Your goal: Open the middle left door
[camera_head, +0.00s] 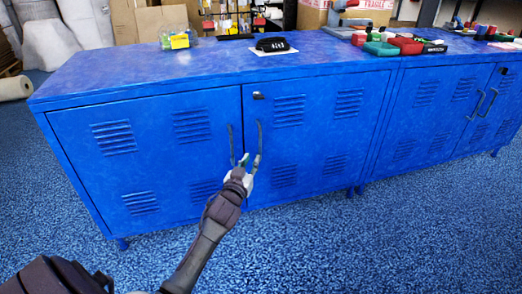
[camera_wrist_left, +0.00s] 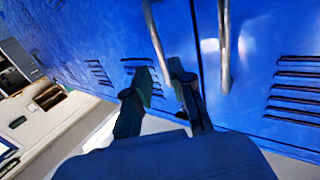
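The middle left door (camera_head: 315,135) is the right-hand door of the left blue cabinet. It is shut, with vents and a lock. Its grey bar handle (camera_head: 259,137) is upright near the door seam. My left gripper (camera_head: 249,161) is at the lower part of this handle. In the left wrist view its two dark fingers (camera_wrist_left: 163,88) stand apart, with the handle (camera_wrist_left: 155,38) running down between them; I cannot tell whether they touch it. My right gripper is not in view.
The far left door (camera_head: 150,150) is shut; its handle (camera_head: 231,145) stands close beside my gripper. A second blue cabinet (camera_head: 440,110) adjoins on the right. A black object (camera_head: 272,44) and several coloured items lie on top. The carpet (camera_head: 380,240) in front is clear.

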